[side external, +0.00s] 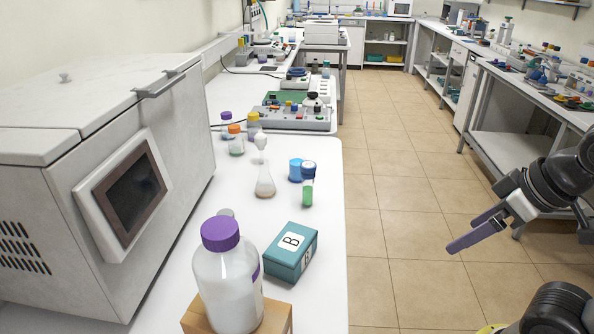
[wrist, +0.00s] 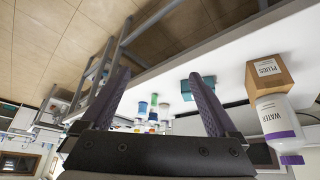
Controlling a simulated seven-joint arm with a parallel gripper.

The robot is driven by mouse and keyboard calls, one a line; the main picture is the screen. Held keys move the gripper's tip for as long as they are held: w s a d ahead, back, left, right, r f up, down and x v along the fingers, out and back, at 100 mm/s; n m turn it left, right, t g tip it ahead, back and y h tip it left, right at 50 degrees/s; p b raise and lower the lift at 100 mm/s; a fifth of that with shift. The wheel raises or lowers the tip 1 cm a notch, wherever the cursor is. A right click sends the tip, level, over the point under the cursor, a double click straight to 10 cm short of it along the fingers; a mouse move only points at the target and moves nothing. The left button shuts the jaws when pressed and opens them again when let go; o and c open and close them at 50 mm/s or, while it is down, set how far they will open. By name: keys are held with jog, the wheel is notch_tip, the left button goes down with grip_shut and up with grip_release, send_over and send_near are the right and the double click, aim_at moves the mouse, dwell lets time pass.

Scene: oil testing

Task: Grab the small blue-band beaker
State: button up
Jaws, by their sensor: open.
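A blue container (wrist: 164,109) also shows in the wrist view, beside a green one (wrist: 142,107), between my fingers but farther off. I cannot make out a band on it. My gripper (side external: 462,242) is open and empty, over the floor aisle to the right of the bench, well apart from the beaker. Its two fingers are spread in the wrist view (wrist: 158,76), which looks upside down.
A teal box marked B (side external: 290,252) and a purple-capped bottle (side external: 229,280) on a cardboard box (side external: 272,318) stand at the bench's near end. A flask (side external: 265,182) stands left of the beaker. A large grey machine (side external: 100,170) fills the left. The aisle is clear.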

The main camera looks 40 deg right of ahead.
jog(key=w+r+n+t, duration=0.2)
jog(key=w+r, duration=0.3)
jog(key=r, duration=0.2)
jog(key=w+r+y, duration=0.1)
jog(key=w+r, duration=0.3)
jog(key=w, duration=0.5)
jog(key=w+r, duration=0.4)
jog(key=w, duration=0.4)
jog(key=g, duration=0.2)
send_over(293, 165)
jog(key=s+d, duration=0.3)
jog(key=s, duration=0.1)
notch_tip(293, 165, down, 18)
jog(key=f, duration=0.1)
jog(key=x, duration=0.6)
jog(key=shift+w+f, duration=0.1)
jog(key=shift+w, duration=0.3)
jog(key=shift+x, duration=3.2)
